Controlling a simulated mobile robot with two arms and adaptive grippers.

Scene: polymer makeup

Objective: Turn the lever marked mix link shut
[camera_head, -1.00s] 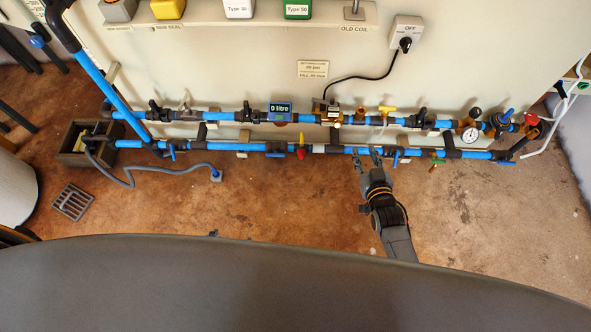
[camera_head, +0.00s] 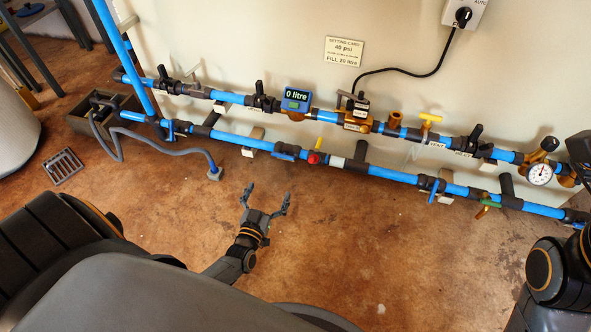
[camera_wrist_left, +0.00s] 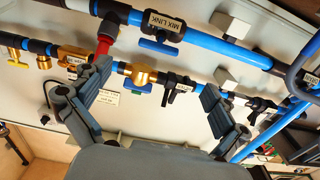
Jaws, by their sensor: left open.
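The mix link valve shows in the left wrist view with its upside-down label (camera_wrist_left: 162,22) and blue lever (camera_wrist_left: 158,47), which lies roughly along the pipe. In the head view the blue lever (camera_head: 285,151) is on the lower blue pipe, just left of the red-and-yellow valve (camera_head: 314,157). My left gripper (camera_head: 267,195) is open and empty, its fingers pointing toward the pipe, apart from it and below the lever in the picture. Its spread fingers also show in the left wrist view (camera_wrist_left: 156,85). My right gripper's fingers are not seen; only dark parts of my right arm show at the right edge.
The upper pipe carries a 0 litre display (camera_head: 297,98), a yellow tap (camera_head: 429,120) and a gauge (camera_head: 540,173). Other blue levers (camera_head: 437,190) sit on the lower pipe. A grey hose (camera_head: 180,149) curves at the left. The floor before the pipes is mostly clear.

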